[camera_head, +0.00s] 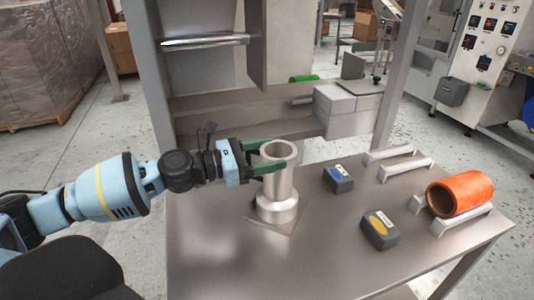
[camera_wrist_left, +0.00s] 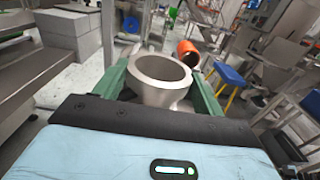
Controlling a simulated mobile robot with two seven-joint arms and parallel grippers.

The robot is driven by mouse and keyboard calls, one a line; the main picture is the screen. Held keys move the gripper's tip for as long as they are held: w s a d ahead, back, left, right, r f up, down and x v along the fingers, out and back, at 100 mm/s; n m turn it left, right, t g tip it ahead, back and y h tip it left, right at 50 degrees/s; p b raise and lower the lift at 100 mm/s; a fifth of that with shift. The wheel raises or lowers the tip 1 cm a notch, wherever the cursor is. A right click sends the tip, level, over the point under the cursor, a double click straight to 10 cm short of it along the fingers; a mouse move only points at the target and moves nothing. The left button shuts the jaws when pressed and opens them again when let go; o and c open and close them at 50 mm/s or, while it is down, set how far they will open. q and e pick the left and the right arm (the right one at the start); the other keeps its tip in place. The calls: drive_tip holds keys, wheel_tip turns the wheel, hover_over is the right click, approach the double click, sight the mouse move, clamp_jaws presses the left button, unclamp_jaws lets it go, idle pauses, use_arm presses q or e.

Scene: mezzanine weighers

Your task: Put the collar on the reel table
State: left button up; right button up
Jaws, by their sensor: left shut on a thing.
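The collar (camera_head: 278,183) is a pale metal hollow cylinder, upright, with an open top and a wider foot. It stands at the left part of the bare metal table (camera_head: 225,262), over a thin square patch; I cannot tell whether its foot touches the surface. My left gripper (camera_head: 272,159) reaches in from the left, its green fingers shut around the collar's upper part. In the left wrist view the collar's open rim (camera_wrist_left: 160,70) sits between the two fingers (camera_wrist_left: 160,82). My right gripper is not in view.
An orange roll (camera_head: 466,193) lies on metal rails at the table's right. A metal frame (camera_head: 150,80) rises behind the table. The front of the table is clear.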

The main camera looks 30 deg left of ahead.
use_arm(q)
drive_tip(key=o, duration=1.7)
drive_tip(key=shift+o, duration=0.3)
drive_tip(key=shift+s+r, duration=0.1)
